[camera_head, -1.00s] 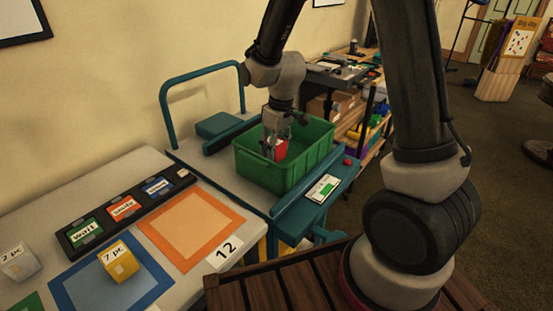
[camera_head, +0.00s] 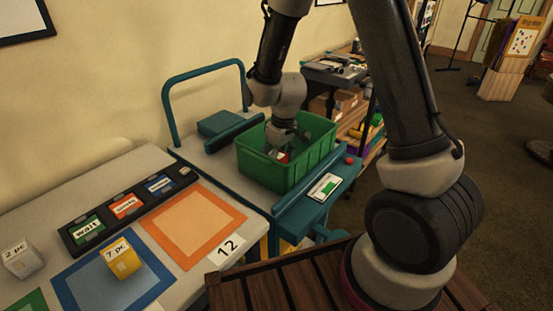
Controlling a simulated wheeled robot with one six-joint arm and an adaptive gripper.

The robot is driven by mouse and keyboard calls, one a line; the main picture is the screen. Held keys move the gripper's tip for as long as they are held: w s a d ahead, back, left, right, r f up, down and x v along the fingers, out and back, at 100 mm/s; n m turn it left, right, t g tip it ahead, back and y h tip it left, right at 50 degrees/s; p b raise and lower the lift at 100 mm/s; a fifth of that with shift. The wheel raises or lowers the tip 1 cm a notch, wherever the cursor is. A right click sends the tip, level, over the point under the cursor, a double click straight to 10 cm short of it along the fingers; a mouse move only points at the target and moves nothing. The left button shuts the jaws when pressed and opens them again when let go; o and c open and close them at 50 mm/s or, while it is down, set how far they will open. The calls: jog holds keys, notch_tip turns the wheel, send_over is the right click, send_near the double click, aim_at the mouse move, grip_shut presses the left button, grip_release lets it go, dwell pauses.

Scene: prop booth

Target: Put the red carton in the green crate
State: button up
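The green crate (camera_head: 268,173) stands on the grey-topped, teal-framed cart, its open top facing up. My gripper (camera_head: 281,152) reaches down inside the crate from above. The red carton (camera_head: 283,158) shows only as a small red patch at the fingers, below the crate's rim. My gripper appears shut on it. The fingers and the crate's front wall hide most of the carton, and I cannot tell whether it touches the crate floor.
A white table at left bears a yellow box (camera_head: 123,260), a white box (camera_head: 22,260), a dark label strip (camera_head: 122,209) and an orange square (camera_head: 194,225). A card with a green patch (camera_head: 324,187) and a red knob (camera_head: 349,160) are on the cart's right side.

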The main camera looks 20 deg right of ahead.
aim_at(281, 157)
jog(key=r, duration=0.3)
jog(key=s+r, duration=0.1)
jog(key=r, duration=0.3)
jog(key=d+r, duration=0.1)
jog(key=r, duration=0.3)
jog(key=shift+s+r, duration=0.15)
jog(key=shift+r, duration=0.1)
jog(key=s+d+r+m+t, duration=0.2)
jog(key=s+d+r+m, duration=0.1)
jog(key=s+d+r, duration=0.8)
jog(key=s+d+r+m, duration=0.1)
jog(key=s+r+m, duration=0.1)
jog(key=s, duration=0.4)
jog(key=s+d+r+m+h, duration=0.1)
jog(key=s+d+r, duration=0.1)
jog(key=s, duration=0.3)
jog(key=shift+s+r+m+t, duration=0.25)
jog(key=shift+s+m+t, duration=0.1)
jog(key=shift+m+t, duration=0.05)
